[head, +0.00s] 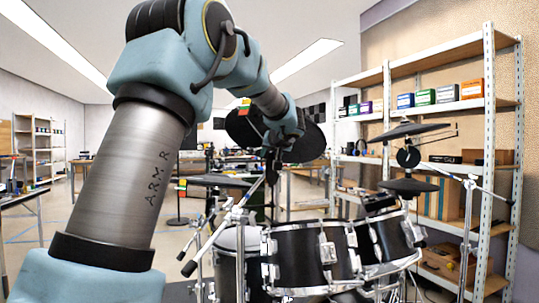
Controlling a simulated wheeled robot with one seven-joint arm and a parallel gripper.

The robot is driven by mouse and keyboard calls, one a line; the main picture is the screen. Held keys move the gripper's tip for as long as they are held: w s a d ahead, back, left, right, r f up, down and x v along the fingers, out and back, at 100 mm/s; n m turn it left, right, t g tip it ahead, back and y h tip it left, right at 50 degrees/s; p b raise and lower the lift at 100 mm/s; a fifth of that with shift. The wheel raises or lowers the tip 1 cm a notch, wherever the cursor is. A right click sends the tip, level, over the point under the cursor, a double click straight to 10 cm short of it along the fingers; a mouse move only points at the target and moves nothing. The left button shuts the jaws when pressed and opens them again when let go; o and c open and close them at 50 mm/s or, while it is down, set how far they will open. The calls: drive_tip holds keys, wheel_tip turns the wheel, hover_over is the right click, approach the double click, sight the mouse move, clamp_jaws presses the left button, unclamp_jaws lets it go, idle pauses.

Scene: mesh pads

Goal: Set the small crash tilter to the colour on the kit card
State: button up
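A black drum kit stands ahead in the head view, with drums (312,257) at the lower middle. Several dark cymbal pads are on stands: one at the left (219,180), an upper right one (402,133) and a lower right one (408,187). Larger dark round pads (306,143) are partly behind my arm. I cannot tell which is the small crash, and no tilter colour is readable. My gripper (271,165) is small and dark, pointing down near the kit's middle; its fingers cannot be made out. I cannot identify a kit card.
White metal shelving (489,150) with coloured boxes (447,93) stands close behind the kit at the right. Chrome stand legs and rods spread around the drums. My arm covers much of the left. Open floor (50,228) lies at the left, with tables and shelves farther back.

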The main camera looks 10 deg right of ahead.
drive_tip(key=shift+c, duration=0.2)
clamp_jaws()
drive_tip(key=shift+a, duration=0.15)
idle(1.0)
